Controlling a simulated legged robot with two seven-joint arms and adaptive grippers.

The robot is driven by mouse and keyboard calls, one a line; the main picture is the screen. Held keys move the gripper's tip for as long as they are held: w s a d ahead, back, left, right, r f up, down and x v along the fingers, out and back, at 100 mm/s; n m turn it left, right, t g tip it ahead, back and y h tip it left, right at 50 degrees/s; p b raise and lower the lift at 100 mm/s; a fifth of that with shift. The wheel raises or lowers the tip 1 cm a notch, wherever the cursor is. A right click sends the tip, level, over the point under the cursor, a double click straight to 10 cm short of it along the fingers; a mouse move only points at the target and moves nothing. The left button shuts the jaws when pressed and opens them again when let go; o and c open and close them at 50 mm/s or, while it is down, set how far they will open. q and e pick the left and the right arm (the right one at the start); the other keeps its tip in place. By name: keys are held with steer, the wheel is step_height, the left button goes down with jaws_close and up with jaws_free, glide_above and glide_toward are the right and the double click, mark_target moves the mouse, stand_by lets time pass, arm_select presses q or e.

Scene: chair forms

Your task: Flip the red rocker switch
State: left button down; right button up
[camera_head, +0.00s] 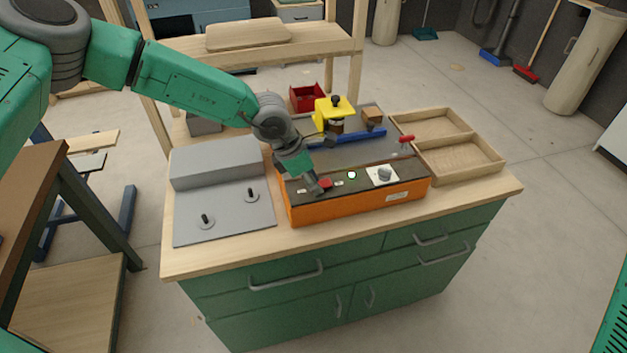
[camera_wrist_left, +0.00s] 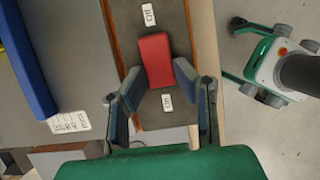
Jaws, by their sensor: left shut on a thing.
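The red rocker switch (camera_head: 326,183) sits on the dark top of the orange control box (camera_head: 350,207), near its left end. In the left wrist view the rocker (camera_wrist_left: 156,58) is a red block between two small white labels. My left gripper (camera_head: 318,188) reaches down onto it from above. In the wrist view its two fingers (camera_wrist_left: 160,80) stand one on each side of the rocker and are shut on it. The fingertips partly hide the rocker in the head view. My right gripper is not in view.
A white-plated knob (camera_head: 384,174) and a lit green button (camera_head: 352,175) are right of the rocker. A grey panel with two black pegs (camera_head: 222,208) stands left.

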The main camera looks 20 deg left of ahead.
arm_select(q)
steer(key=shift+s+a+f, duration=0.15)
steer(key=shift+a+f, duration=0.05)
steer(key=shift+a, duration=0.3)
steer(key=shift+d+r, duration=0.15)
steer(key=shift+d, duration=0.15)
steer(key=shift+d+r+g+y+p, duration=0.2)
steer(key=shift+r+g+y+p, duration=0.15)
steer(key=shift+y+p, duration=0.6)
steer(key=shift+w+f+g+y+p, duration=0.1)
steer(key=shift+w+g+y+p, duration=0.1)
steer(key=shift+g+y+p, duration=0.35)
steer(key=shift+d+y, duration=0.15)
steer(key=shift+y, duration=0.25)
steer(key=c, duration=1.3)
jaws_free()
steer(key=shift+w, duration=0.1)
steer(key=shift+w+f, duration=0.1)
steer(key=shift+w, duration=0.05)
